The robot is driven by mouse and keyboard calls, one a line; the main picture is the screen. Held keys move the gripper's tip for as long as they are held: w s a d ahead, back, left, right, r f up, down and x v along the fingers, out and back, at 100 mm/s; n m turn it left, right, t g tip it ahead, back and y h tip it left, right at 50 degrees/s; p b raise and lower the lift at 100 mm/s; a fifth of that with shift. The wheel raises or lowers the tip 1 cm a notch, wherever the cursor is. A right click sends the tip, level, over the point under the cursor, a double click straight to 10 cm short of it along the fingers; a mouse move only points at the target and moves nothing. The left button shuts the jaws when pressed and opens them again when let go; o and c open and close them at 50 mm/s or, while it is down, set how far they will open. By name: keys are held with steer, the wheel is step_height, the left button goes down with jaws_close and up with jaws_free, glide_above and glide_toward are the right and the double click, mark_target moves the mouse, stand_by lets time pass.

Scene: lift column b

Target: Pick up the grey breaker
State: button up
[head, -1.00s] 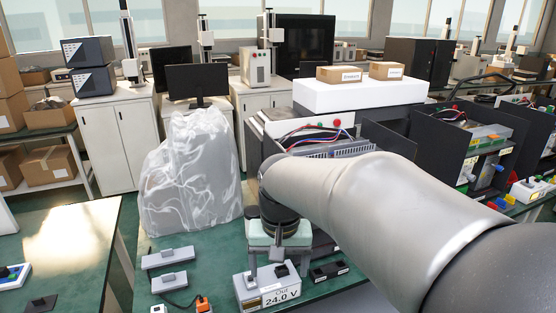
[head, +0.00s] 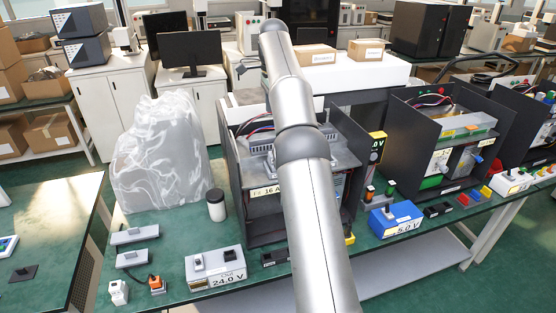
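Two grey, switch-like blocks lie at the left of the green bench: an upper one (head: 135,235) and a lower one (head: 138,258). I cannot tell which is the grey breaker; no label on them is readable. Both lie apart from my arm. My arm rises through the middle of the view and bends at the top. My gripper is not clearly seen; a small dark part shows left of the arm's top end, and I cannot tell whether it belongs to the gripper.
A grey 24.0 V box (head: 215,268), small white block (head: 118,292) and orange-topped block (head: 156,284) sit near the front edge. A dark-lidded jar (head: 216,208) stands beside the plastic-covered object (head: 165,155). An open dark cabinet (head: 240,185) stands behind my arm.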

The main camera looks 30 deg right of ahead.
step_height(320, 180, down, 11)
steer(key=b, duration=0.3)
steer(key=shift+a, duration=0.15)
steer(key=shift+f+p, duration=0.3)
steer(key=shift+f, duration=2.65)
steer(key=c, duration=1.1)
